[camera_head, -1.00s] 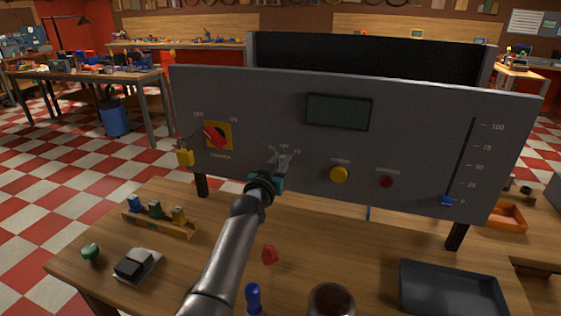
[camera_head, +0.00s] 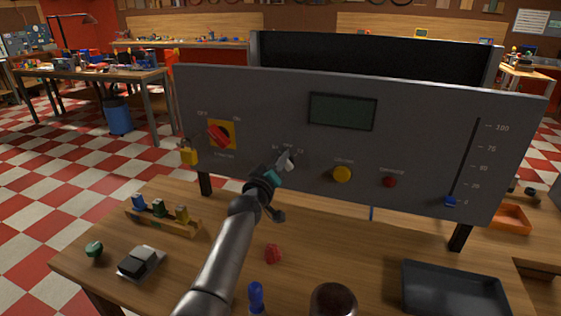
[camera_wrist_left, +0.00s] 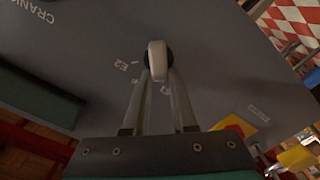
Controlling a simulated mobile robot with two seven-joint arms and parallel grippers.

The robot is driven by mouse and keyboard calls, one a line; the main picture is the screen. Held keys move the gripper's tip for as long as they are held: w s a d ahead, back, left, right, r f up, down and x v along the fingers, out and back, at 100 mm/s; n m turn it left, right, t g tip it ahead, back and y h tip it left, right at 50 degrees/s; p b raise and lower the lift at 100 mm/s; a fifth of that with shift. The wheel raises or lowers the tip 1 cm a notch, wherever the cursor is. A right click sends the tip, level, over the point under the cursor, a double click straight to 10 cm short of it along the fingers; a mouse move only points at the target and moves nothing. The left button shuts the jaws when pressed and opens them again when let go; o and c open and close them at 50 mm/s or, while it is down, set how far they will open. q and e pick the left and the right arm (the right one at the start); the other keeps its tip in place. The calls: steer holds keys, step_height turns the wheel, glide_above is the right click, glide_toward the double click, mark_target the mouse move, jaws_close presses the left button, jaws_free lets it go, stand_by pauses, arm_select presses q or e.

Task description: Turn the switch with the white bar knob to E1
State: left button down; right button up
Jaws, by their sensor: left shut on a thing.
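The switch with the white bar knob (camera_head: 291,165) sits left of centre on the grey panel, under small position labels too blurred to read in the head view. The knob also shows in the left wrist view (camera_wrist_left: 157,58), with an E2 label (camera_wrist_left: 121,65) to its left. My left gripper (camera_head: 284,160) is shut on the knob, a finger on either side of the bar; it also shows in the left wrist view (camera_wrist_left: 158,78). The gripper is rolled, and other switch marks are partly behind its fingers. My right gripper is not in view.
The panel (camera_head: 240,95) also carries a red rotary switch (camera_head: 221,135) on a yellow plate, a padlock (camera_head: 189,156), a yellow button (camera_head: 342,174), a red button (camera_head: 390,182) and a blue-handled slider (camera_head: 451,201). A black tray (camera_head: 455,288) and loose parts lie on the bench.

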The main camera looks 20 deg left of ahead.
arm_select(q)
steer(key=shift+f+n, duration=0.1)
steer(key=shift+n, duration=0.5)
steer(key=c, duration=0.7)
jaws_free()
steer(key=shift+s+a+p, duration=0.2)
steer(key=shift+s+p, duration=0.6)
steer(key=shift+s, duration=3)
steer(key=shift+s+a+p, duration=0.15)
steer(key=shift+s+p, duration=0.65)
steer(key=shift+s, duration=3)
